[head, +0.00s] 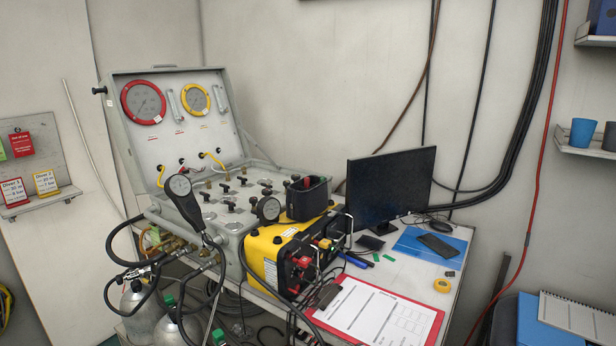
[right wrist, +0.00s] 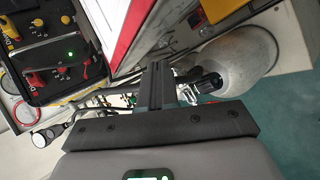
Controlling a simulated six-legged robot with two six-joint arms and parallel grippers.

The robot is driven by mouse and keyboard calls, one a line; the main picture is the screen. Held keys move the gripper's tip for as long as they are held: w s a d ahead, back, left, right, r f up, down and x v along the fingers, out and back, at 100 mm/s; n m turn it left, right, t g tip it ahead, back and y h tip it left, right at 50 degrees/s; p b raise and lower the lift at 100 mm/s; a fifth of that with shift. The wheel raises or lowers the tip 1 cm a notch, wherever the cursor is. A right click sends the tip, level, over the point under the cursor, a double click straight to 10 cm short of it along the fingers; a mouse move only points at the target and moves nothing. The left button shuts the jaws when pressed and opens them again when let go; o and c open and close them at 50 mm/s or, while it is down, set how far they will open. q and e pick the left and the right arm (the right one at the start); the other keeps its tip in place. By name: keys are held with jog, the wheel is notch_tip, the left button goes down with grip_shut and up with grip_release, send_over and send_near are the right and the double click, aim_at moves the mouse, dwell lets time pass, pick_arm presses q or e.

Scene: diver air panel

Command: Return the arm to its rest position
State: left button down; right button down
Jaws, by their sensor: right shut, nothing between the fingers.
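My right gripper (right wrist: 157,75) shows in the right wrist view with its dark fingers together and nothing between them. It is in front of the bench edge, with a grey gas cylinder (right wrist: 240,58) beyond it to the right and the red-edged clipboard (right wrist: 112,22) to its upper left. I cannot tell the exact gap to either. Neither of my arms shows in the head view. The diver air panel (head: 225,200) stands with its lid up on the bench, showing a red gauge (head: 143,102) and a yellow gauge (head: 195,98).
A yellow and black unit (head: 275,255), a monitor (head: 390,188) and a clipboard (head: 375,312) crowd the bench. Hoses (head: 125,262) hang at its left above cylinders (head: 140,312). A shelf with cups (head: 583,132) is at the right.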

jog(key=s+d+f+m+g, duration=0.2)
jog(key=s+f+m, duration=0.1)
jog(key=s+f, duration=0.4)
jog(key=s+d+f+m+g, duration=0.25)
jog(key=s+f, duration=0.25)
jog(key=s, duration=0.4)
jog(key=s+a+f+m+g, duration=0.1)
jog(key=s+m+g, duration=0.1)
jog(key=s+m, duration=0.7)
jog(key=s+a+f+m+g, duration=0.1)
jog(key=s+m+g, duration=0.2)
jog(key=s+m, duration=0.7)
jog(key=shift+s+f+y, duration=0.3)
jog(key=shift+s, duration=0.45)
jog(key=shift+a, duration=0.1)
